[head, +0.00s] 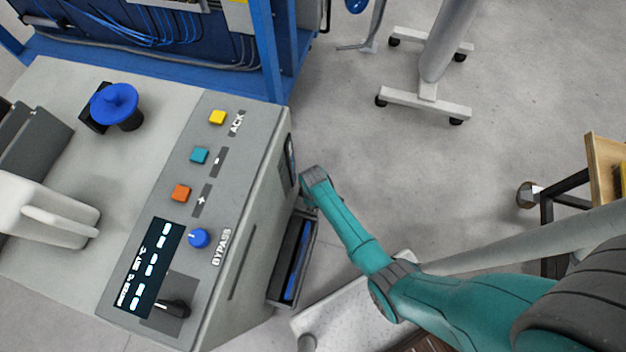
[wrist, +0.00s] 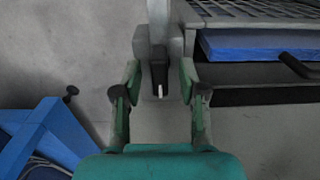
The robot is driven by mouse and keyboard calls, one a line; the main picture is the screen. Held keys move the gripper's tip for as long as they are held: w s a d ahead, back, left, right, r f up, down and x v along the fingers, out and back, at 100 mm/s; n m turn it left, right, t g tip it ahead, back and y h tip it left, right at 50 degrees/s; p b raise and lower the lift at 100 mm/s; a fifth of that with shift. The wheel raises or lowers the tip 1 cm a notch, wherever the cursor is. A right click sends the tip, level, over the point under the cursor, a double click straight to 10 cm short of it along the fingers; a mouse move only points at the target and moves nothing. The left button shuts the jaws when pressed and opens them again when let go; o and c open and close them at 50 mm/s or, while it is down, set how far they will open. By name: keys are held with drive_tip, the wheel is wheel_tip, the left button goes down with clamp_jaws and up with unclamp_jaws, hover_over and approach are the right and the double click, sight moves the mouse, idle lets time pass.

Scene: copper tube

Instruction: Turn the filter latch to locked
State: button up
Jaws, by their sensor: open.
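A black piece with a white tip (wrist: 159,80), possibly the filter latch, shows at the end of a light grey upright part in the wrist view. My gripper (wrist: 160,85) is open, with one green finger on each side of this piece; whether either finger touches it I cannot tell. The blue filter (wrist: 255,46) lies in a dark tray to the right in the wrist view. In the head view the open filter tray (head: 309,262) juts from the machine's side below my wrist. The latch and my fingertips are hidden there.
The grey machine (head: 262,215) carries buttons, a blue bypass knob (head: 198,238) and a display (head: 150,265). A blue frame (head: 268,50) stands behind it. A wooden-topped table (head: 605,165) is at right.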

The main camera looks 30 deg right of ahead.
drive_tip(key=shift+f, duration=0.2)
clamp_jaws()
drive_tip(key=shift+m, duration=0.4)
drive_tip(key=m, duration=0.3)
drive_tip(key=shift+m, duration=0.4)
drive_tip(key=m, duration=1.3)
drive_tip(key=shift+m, duration=0.3)
